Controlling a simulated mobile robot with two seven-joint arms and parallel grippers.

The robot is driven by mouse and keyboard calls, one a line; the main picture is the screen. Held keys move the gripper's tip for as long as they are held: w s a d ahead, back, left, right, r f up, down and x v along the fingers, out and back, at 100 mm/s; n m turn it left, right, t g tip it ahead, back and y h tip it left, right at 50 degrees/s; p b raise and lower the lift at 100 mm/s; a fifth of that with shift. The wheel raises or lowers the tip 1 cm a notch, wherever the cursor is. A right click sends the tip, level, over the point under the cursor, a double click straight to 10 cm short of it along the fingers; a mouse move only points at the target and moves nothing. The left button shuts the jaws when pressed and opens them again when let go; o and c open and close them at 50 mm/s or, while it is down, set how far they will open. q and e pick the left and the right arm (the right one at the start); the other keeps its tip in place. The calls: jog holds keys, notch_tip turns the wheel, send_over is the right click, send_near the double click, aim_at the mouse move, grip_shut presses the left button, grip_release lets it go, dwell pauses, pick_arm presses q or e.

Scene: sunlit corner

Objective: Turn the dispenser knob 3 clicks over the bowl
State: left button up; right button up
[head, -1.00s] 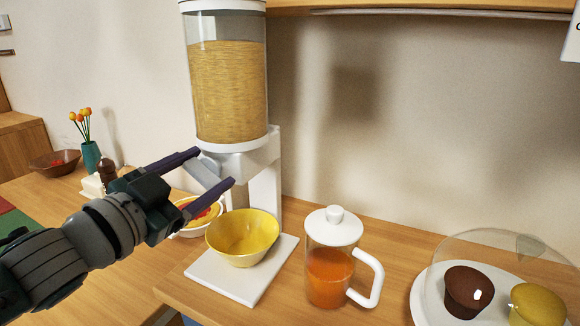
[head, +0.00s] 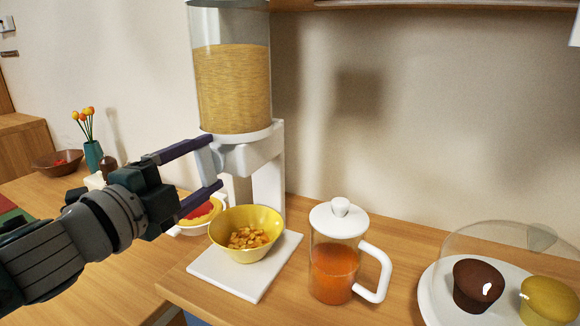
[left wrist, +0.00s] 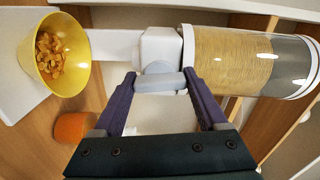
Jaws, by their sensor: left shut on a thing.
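The dispenser (head: 232,90) is a clear cylinder of grain-coloured cereal on a white stand. Its knob (head: 206,160), a pale grey bar, sits on the front below the cylinder. My left gripper (head: 210,163) is shut on the knob, one finger above and one below. In the left wrist view the knob (left wrist: 160,82) lies between both fingertips (left wrist: 160,76). The yellow bowl (head: 270,220) stands on the white base under the outlet. Golden flakes (head: 248,238) lie in its bottom; they also show in the left wrist view (left wrist: 50,55). My right gripper is not in view.
A lidded glass jug (head: 333,265) of orange liquid stands right of the bowl. A clear dome (head: 500,240) covers muffins at the far right. A vase of flowers (head: 93,152) is at the back left.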

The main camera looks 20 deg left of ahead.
pick_arm(q)
jog(key=shift+d+r+m, duration=0.1)
jog(key=shift+d+m, duration=0.35)
jog(key=shift+m, duration=0.35)
jog(key=o, duration=1.3)
